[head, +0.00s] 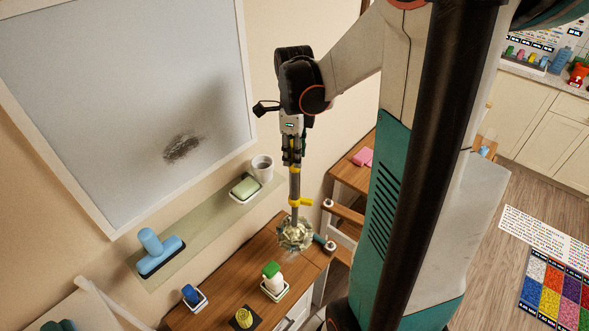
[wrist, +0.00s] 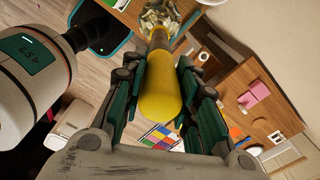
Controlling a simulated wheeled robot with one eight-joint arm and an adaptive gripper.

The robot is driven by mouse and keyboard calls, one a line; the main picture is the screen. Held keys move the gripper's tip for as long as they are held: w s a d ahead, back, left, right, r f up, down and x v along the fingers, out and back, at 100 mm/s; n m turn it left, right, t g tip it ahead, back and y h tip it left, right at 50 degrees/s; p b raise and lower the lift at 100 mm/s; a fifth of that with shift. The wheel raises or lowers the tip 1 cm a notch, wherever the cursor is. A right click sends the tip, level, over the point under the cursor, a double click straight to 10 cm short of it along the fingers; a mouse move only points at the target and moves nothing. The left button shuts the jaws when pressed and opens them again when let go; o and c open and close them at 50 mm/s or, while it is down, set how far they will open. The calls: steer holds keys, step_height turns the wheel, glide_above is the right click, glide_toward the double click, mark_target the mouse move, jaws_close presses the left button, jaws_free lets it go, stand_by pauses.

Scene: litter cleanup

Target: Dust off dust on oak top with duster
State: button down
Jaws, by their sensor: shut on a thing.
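My gripper (head: 293,152) points down at the centre of the head view and is shut on the duster's yellow handle. The duster (head: 295,188) hangs upright, with a grey shaft and a pale, tufted head. In the wrist view the yellow handle (wrist: 162,95) lies between both fingers, with the tufted head beyond it. The oak top (head: 225,299) is a brown wooden surface below the board. The duster head is over its far right part; I cannot tell whether it touches. I cannot make out dust on the oak top.
On the oak top stand a green-capped bottle on a tray (head: 273,279), a blue item in a dish (head: 193,296) and a yellow item on a dark pad (head: 243,317). The board (head: 130,90) has a dark smudge.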

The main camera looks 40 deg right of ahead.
mark_target(291, 172)
stand_by(0.3)
step_height(291, 172, down, 8)
steer(key=b, duration=0.6)
steer(key=shift+r+b, duration=0.1)
steer(key=shift+b, duration=0.25)
steer(key=shift+f+b, duration=0.55)
steer(key=shift+f, duration=0.1)
steer(key=shift+a, duration=0.15)
steer(key=shift+a+r, duration=0.15)
steer(key=shift+a, duration=0.4)
steer(key=shift+d, duration=0.15)
